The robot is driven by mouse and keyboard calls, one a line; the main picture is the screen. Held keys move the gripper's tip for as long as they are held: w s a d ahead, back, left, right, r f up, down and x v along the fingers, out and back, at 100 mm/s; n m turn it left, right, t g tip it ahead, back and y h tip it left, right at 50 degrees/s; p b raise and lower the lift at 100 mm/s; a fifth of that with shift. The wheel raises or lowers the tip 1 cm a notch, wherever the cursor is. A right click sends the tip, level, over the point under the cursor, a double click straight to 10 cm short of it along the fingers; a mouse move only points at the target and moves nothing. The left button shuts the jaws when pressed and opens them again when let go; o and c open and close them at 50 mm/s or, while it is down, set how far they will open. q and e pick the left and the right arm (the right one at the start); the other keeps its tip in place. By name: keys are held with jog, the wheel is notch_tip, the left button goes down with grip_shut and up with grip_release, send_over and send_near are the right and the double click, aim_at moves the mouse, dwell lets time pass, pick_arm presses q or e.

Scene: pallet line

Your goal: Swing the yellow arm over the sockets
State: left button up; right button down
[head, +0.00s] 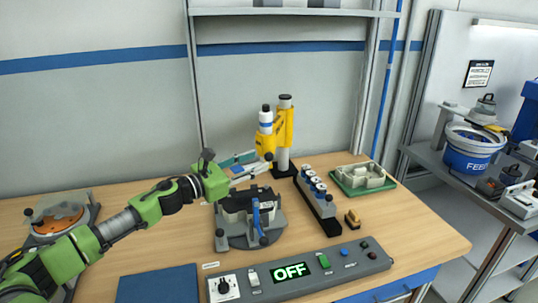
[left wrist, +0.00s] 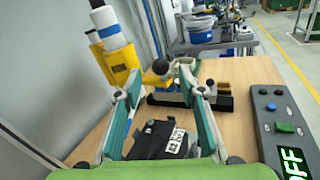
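In the left wrist view the yellow arm (left wrist: 120,60) ends in a dark ball knob (left wrist: 160,66). My left gripper (head: 262,168) is open at the knob; in the left wrist view its fingertips (left wrist: 160,78) stand either side of the knob, with gaps. I cannot tell whether either finger touches it. The sockets (head: 315,186) sit in a row on a black block, right of the yellow arm. My right gripper is out of view.
A grey fixture with a black block (head: 247,218) stands below my left gripper. A control panel (head: 300,271) reading OFF lies at the front edge. A green tray (head: 362,178) is at the right, and a blue mat (head: 157,285) at front left.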

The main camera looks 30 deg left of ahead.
aim_at(265, 156)
pick_arm(q)
jog(key=p+x, duration=0.2)
jog(key=x, duration=0.2)
jog(key=shift+w+r, duration=0.2)
jog(key=shift+x, duration=0.9)
jog(key=shift+s+f, duration=0.1)
jog(key=shift+f, duration=0.1)
grip_shut()
